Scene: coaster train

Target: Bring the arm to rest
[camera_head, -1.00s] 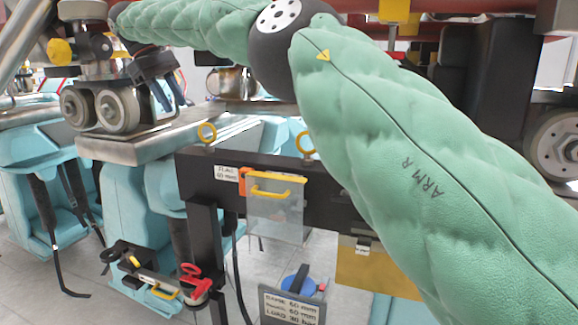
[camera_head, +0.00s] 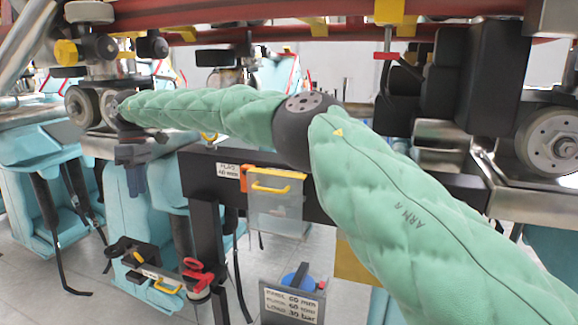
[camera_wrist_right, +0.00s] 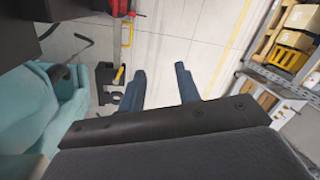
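My right arm, in a padded green sleeve, reaches from the lower right across the head view to the left. My right gripper (camera_head: 135,182) hangs at its end, pointing down in front of the turquoise seats; in the head view its fingers are small and partly merged. In the right wrist view its two blue-grey fingers (camera_wrist_right: 162,88) stand well apart with only floor between them, so it is open and empty. My left gripper does not show in either view.
Train wheels (camera_head: 85,108) and a metal ledge stand close behind the gripper. A black frame with a clear yellow-handled box (camera_head: 276,205) stands below the arm. A black tool holder (camera_head: 160,275) with red-handled tool is lower left. A labelled sign (camera_head: 292,302) stands on the floor. Shelves with boxes (camera_wrist_right: 300,18) show in the wrist view.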

